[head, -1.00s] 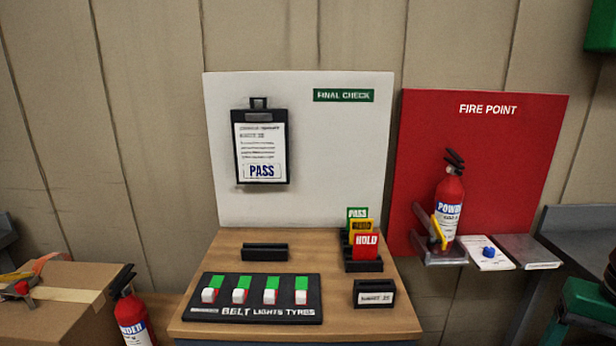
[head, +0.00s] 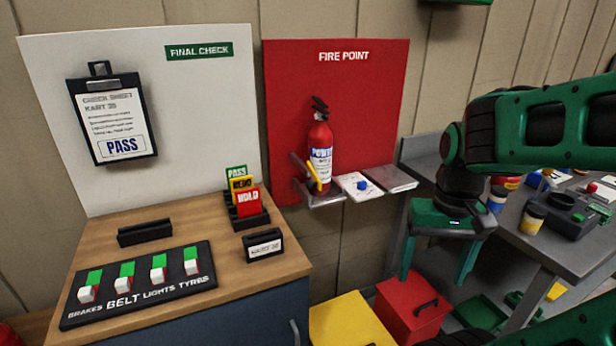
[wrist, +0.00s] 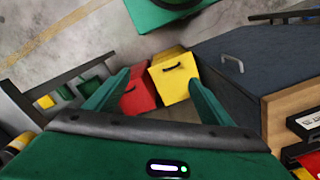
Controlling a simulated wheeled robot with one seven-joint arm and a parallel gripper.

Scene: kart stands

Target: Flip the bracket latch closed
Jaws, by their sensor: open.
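In the head view, a red fire extinguisher (head: 320,158) stands upright in its bracket (head: 322,201) against the red FIRE POINT board. The bracket latch (head: 314,176), a yellow lever, slants across the lower front of the extinguisher. I cannot tell exactly how it sits against the bracket. My gripper (head: 437,275) hangs to the right of the bracket and lower, with its green fingers pointing down, apart and empty. In the wrist view my gripper (wrist: 155,85) is open over the floor. The extinguisher and latch do not show there.
A white card with a blue knob (head: 362,186) lies right of the bracket. A wooden-topped cabinet (head: 200,222) with switches stands left. A grey workbench (head: 508,238) stands right. Yellow (head: 350,322) and red (head: 412,304) boxes sit on the floor below.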

